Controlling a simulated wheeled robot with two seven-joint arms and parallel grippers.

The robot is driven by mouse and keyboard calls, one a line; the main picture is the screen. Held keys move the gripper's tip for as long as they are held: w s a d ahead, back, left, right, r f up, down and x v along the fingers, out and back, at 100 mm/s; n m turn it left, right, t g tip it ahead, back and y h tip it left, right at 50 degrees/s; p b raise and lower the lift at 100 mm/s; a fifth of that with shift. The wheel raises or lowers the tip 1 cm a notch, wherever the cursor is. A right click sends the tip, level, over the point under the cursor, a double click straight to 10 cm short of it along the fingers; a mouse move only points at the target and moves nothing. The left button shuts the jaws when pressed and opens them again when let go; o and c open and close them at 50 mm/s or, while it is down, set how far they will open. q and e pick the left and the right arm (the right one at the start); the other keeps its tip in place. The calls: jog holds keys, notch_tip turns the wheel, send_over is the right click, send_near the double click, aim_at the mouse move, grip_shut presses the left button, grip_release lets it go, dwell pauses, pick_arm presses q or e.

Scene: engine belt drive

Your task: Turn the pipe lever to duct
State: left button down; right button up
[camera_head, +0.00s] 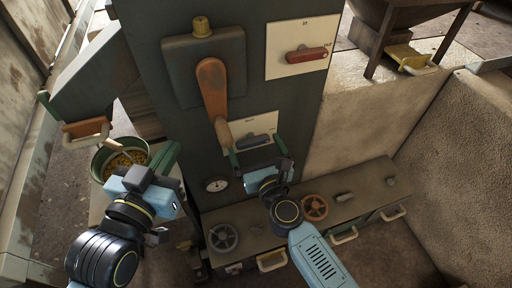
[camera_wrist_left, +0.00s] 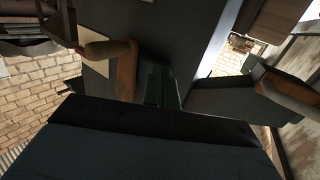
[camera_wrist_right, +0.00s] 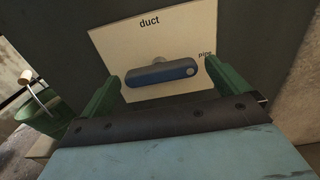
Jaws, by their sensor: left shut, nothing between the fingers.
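The blue lever (camera_wrist_right: 160,73) lies roughly level on a pale plate (camera_wrist_right: 120,45) marked "duct" at the top and "pipe" at the right in the right wrist view. Its pale round end points toward "pipe". In the head view the lever (camera_head: 252,142) is partly hidden by my right gripper. My right gripper (camera_wrist_right: 160,85) is open, with one green finger to each side of the lever; contact is not visible. It also shows in the head view (camera_head: 257,152). My left gripper (camera_head: 168,157) is shut and empty, left of the cabinet; its green fingers show in the left wrist view (camera_wrist_left: 161,85).
A large orange lever (camera_head: 211,85) with a tan handle hangs just left of the blue lever's plate. A red lever (camera_head: 306,54) sits on a plate above. A gauge (camera_head: 215,184), handwheels (camera_head: 315,207) and a ledge are below. A green pot (camera_head: 103,160) stands left.

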jog(key=c, duration=0.8)
jog(key=shift+c, duration=0.2)
